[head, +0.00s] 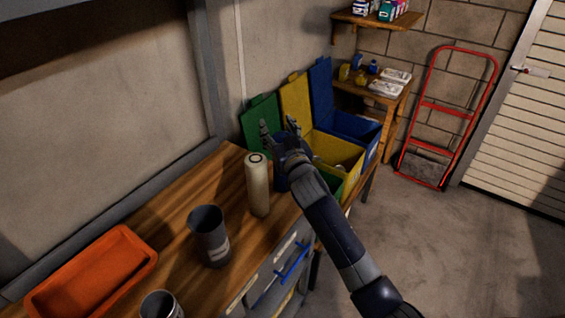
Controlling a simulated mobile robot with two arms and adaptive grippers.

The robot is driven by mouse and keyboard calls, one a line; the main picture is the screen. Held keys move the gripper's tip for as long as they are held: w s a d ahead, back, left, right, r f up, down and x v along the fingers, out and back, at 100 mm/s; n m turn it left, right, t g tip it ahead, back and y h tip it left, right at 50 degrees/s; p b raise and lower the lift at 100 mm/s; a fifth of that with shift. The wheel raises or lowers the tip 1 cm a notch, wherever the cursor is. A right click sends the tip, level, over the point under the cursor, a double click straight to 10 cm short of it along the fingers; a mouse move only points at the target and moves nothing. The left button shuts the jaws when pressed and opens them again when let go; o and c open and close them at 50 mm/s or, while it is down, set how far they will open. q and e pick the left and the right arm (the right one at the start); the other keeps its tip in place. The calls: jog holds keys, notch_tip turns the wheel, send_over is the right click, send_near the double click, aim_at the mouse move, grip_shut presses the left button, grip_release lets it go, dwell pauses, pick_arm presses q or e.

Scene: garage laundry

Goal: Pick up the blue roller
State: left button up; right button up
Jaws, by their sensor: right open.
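My right gripper (279,128) is open, with its fingers spread and pointing away, above the far end of the wooden workbench (180,220). Nothing shows between its fingers. A small dark blue shape (280,180) shows just below and left of the gripper, at the bench's far end. The wrist partly hides it, and I cannot tell whether it is the blue roller. No other clear roller shows. My left gripper is not in view.
A pale cylinder (258,186), a dark grey cup (209,236), another cup (160,305) and an orange tray (95,275) stand on the bench. Green (262,122), yellow (297,100) and blue (321,90) lidded bins stand open beyond. A red hand truck (447,110) leans on the wall.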

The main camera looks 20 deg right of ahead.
grip_shut()
dwell(0.5)
